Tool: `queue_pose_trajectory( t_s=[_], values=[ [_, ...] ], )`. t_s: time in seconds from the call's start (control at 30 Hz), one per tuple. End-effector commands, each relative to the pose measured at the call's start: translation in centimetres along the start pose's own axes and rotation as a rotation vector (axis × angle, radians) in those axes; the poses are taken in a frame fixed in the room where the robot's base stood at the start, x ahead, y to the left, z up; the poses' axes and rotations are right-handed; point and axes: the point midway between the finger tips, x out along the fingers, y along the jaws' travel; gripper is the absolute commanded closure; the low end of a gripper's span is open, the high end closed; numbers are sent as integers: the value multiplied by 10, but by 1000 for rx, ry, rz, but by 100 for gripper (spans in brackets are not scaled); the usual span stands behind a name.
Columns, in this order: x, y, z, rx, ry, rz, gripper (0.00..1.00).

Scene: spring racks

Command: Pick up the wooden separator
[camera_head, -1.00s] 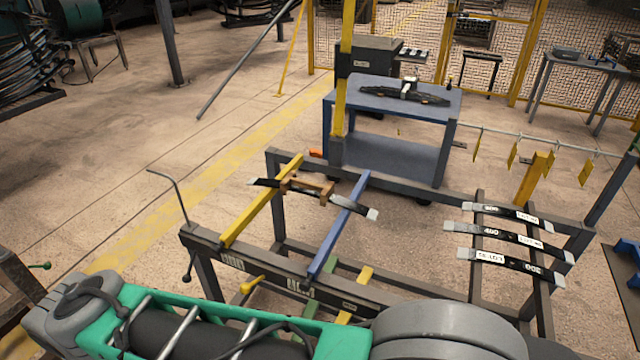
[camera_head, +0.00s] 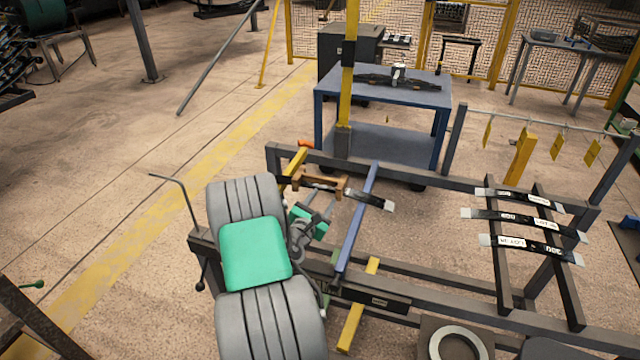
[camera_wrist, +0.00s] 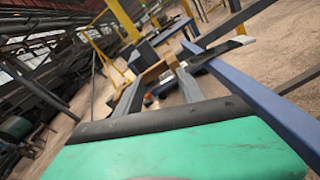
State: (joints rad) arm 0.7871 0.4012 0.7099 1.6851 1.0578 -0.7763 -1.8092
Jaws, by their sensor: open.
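The wooden separator (camera_head: 318,181) is a short brown piece with raised ends. It lies across the black leaf spring (camera_head: 372,200), between the yellow bar (camera_head: 294,165) and the blue bar (camera_head: 358,215) of the rack. My gripper (camera_head: 327,207) is open and empty, just on the near side of the separator and pointing toward it. In the wrist view the separator (camera_wrist: 153,72) shows beyond and between the two grey fingers (camera_wrist: 156,80). I cannot tell the exact gap to it. My arm hides the left end of the spring and much of the yellow bar.
The dark rack frame (camera_head: 450,184) surrounds the spot. Several labelled leaf springs (camera_head: 528,222) lie on its right side. A yellow post (camera_head: 349,60) stands behind the separator. A blue cart (camera_head: 383,91) is further back.

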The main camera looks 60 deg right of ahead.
Motion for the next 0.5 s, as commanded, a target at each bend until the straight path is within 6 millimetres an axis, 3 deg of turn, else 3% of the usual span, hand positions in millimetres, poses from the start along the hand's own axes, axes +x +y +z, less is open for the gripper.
queue_pose_trajectory(
  t_s=[0.03, 0.13, 0.5],
  values=[
    [6, -20, -6, -149, -33, 16, 55],
    [12, -33, -8, -331, -75, 51, 55],
    [65, -30, -3, -368, -85, 61, 55]
  ],
)
